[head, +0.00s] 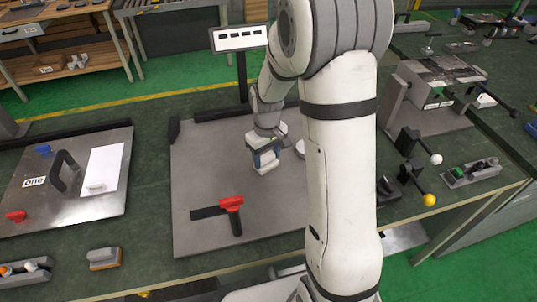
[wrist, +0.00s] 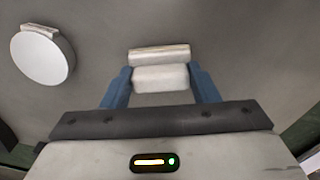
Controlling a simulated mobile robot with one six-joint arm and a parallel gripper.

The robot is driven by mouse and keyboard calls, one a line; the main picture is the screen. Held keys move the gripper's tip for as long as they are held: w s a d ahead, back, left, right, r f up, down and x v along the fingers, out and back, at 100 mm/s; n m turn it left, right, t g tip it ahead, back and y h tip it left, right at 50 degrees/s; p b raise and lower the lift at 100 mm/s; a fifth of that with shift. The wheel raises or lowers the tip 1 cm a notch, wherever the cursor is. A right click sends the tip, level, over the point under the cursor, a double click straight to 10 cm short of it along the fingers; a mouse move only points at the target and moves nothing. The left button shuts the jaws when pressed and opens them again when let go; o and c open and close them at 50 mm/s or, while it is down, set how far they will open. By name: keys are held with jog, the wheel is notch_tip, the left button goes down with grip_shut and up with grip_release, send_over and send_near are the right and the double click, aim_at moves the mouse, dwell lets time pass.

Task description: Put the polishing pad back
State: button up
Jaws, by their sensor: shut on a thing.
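My gripper (wrist: 160,95) is shut on a pale block, which I take to be the polishing pad (wrist: 160,75). It sits between the two blue fingers, with a thin beige layer along its far side. In the head view my gripper (head: 265,161) is low over the middle of the grey metal plate (head: 200,160). I cannot tell whether the pad touches the plate. A white round disc (wrist: 42,55) lies on the plate to the left in the wrist view; in the head view my arm partly hides it.
A red-and-black T-shaped tool (head: 231,205) lies on the plate in front of my gripper. A small block (head: 104,258) is near the table's front edge. A second plate (head: 40,200) with a black handle stands left. Levers with yellow (head: 429,200) and white knobs are right.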

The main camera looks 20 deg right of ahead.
aim_at(267, 157)
jog(key=o, duration=0.9)
notch_tip(267, 157, up, 12)
jog(key=s+r+m+t, duration=0.1)
jog(key=s, duration=0.5)
jog(key=s+r+m+t, duration=0.1)
jog(key=s+r+m, duration=0.1)
jog(key=s, duration=0.5)
jog(key=s+r+m+t, duration=0.1)
jog(key=s+r, duration=0.1)
jog(key=s, duration=0.4)
jog(key=shift+s+d+m, duration=0.3)
jog(key=shift+s, duration=0.05)
